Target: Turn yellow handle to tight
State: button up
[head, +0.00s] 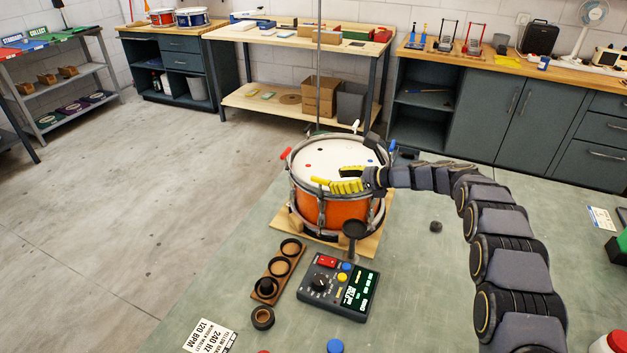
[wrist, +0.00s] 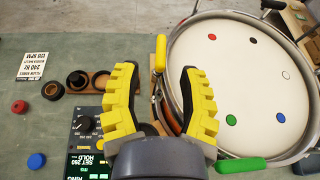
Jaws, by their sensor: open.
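The orange drum (head: 325,210) with a white head stands upright on a wooden board (head: 368,240). The yellow handle (wrist: 160,52) sits at the drum's left rim in the wrist view; it also shows in the head view (head: 319,181). My gripper (wrist: 160,82) has two ribbed yellow fingers, spread apart and empty. In the wrist view the handle lies between and just ahead of the fingertips; I cannot tell whether they touch it. In the head view my gripper (head: 337,177) is at the drum's front rim, with the arm reaching in from the right.
A green handle (wrist: 240,165) and a red handle (wrist: 274,4) sit elsewhere on the rim. A meter box (head: 337,287) with a lit screen and a wooden holder with dark rings (head: 278,270) stand in front. A printed card (head: 211,337) reads 240 Hz. The bench right of the drum is mostly clear.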

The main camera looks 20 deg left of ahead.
aim_at(311, 181)
jog(key=x, duration=0.7)
jog(key=shift+a+f, duration=0.15)
jog(key=shift+a, duration=0.05)
grip_shut()
